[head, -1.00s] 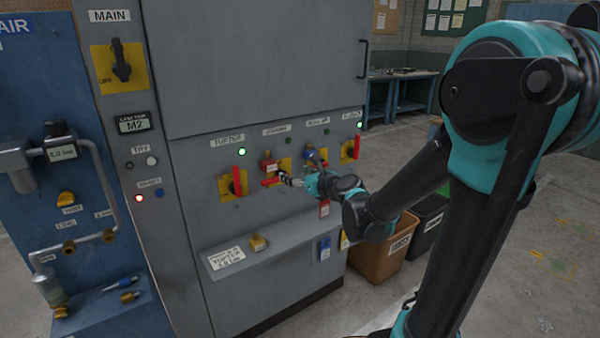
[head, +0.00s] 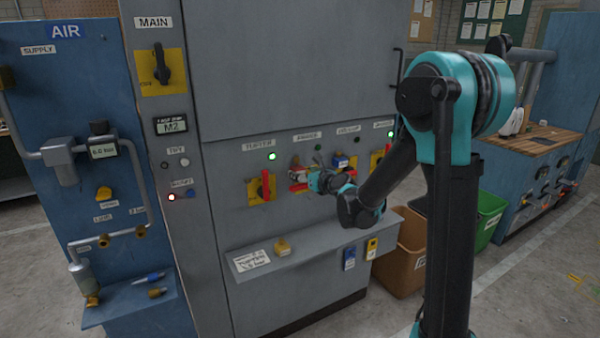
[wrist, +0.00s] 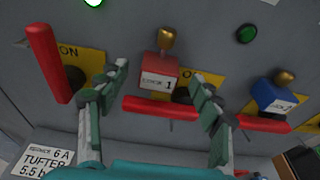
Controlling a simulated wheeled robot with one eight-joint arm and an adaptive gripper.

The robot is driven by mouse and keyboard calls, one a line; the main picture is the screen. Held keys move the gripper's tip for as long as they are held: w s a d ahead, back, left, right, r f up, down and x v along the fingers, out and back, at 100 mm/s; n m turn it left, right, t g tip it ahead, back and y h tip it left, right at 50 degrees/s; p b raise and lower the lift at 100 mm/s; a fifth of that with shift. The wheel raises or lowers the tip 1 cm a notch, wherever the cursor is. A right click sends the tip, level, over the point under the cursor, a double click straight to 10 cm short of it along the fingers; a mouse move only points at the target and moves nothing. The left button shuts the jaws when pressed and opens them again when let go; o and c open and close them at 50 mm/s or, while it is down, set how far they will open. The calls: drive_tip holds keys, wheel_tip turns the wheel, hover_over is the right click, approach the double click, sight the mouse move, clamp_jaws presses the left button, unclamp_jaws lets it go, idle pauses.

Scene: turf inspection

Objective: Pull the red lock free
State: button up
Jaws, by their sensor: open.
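The red lock (wrist: 158,76), labelled LOCK 1 with a brass top, sits on the grey panel by a yellow ON plate. A horizontal red handle (wrist: 160,108) lies just below it. My gripper (wrist: 160,82) is open, with one fingertip on each side of the red lock in the wrist view. Whether the fingers touch it or are still in front of it I cannot tell. In the head view my gripper (head: 311,180) is at the panel and partly covers the red lock (head: 298,175).
A blue lock (wrist: 272,96) hangs to the right with another red handle below. An upright red handle (wrist: 50,62) stands close to the left finger. A grey shelf (head: 310,240) juts out below. Brown and green bins (head: 488,222) stand at the right.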

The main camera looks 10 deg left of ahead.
drive_tip(key=shift+x, duration=1.45)
drive_tip(key=c, duration=1.4)
drive_tip(key=o, duration=0.7)
drive_tip(key=c, duration=0.6)
